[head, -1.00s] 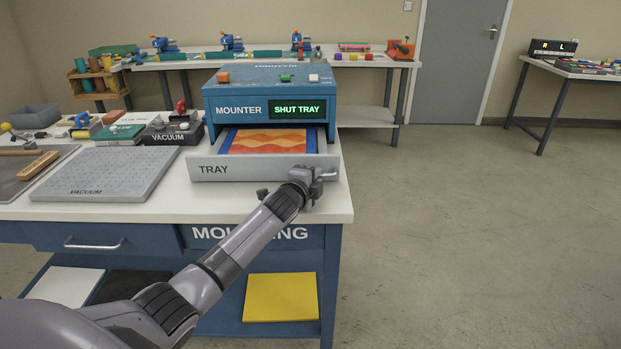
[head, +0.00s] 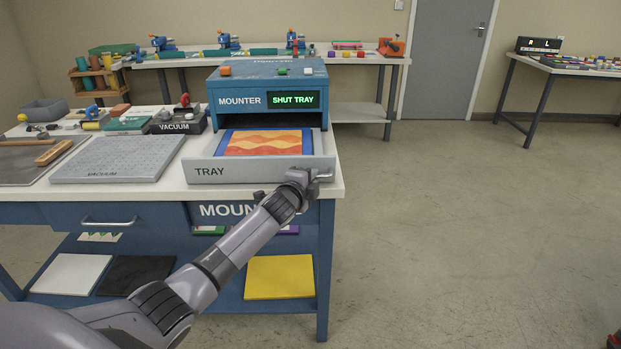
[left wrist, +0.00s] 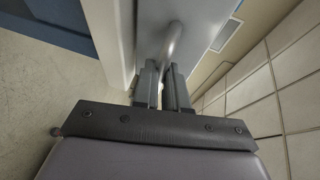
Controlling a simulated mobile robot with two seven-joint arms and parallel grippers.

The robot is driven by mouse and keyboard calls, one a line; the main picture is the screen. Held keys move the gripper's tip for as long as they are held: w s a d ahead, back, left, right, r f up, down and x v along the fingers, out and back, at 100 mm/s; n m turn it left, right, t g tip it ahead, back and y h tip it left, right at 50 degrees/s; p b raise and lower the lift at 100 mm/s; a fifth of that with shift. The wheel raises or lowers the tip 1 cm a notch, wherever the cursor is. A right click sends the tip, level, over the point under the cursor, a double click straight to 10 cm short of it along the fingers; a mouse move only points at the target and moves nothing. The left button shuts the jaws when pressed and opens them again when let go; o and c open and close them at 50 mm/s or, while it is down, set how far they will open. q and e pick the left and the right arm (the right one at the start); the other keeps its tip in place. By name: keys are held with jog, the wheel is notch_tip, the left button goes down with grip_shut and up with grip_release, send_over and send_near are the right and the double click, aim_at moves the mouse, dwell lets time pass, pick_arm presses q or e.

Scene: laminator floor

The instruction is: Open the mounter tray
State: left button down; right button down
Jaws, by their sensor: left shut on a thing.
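The blue mounter (head: 266,88) stands on the bench, and its lit display (head: 293,100) reads "SHUT TRAY". Its grey tray (head: 245,174) is slid out toward me, and a sheet with an orange and red wavy pattern and blue edge (head: 265,142) lies in it. My left gripper (head: 318,178) is at the right end of the tray front, shut on the tray handle (head: 326,176). In the left wrist view the handle bar (left wrist: 172,42) runs between the two fingers (left wrist: 163,88). My right gripper is not in view.
A perforated vacuum plate (head: 118,158) lies on the bench left of the tray. A black vacuum box (head: 179,122) sits behind it. The white bench edge (head: 333,190) ends just right of the tray. Open floor (head: 450,230) lies to the right.

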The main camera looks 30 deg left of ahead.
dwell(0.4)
pick_arm(q)
jog(key=c, duration=1.2)
grip_release()
jog(key=shift+s, duration=0.2)
jog(key=shift+p+v, duration=0.5)
jog(key=shift+v, duration=2.9)
jog(key=shift+d, duration=0.1)
jog(key=s+d+f+n+g+h, duration=0.1)
jog(key=s+d+f+n, duration=0.3)
jog(key=s, duration=0.7)
jog(key=s+d+f+n+g+h, duration=0.2)
jog(key=s+d+f+n, duration=0.2)
jog(key=s+f, duration=0.5)
jog(key=s+d+f+n+g+h, duration=0.1)
jog(key=s+d+f+n, duration=0.4)
jog(key=s, duration=0.7)
jog(key=shift+s+d+f+g, duration=0.2)
jog(key=shift+d+f+g, duration=0.1)
jog(key=shift+d+f, duration=0.3)
jog(key=shift+s+d+f+g, duration=0.25)
jog(key=shift+d+f, duration=0.2)
jog(key=shift+d, duration=0.25)
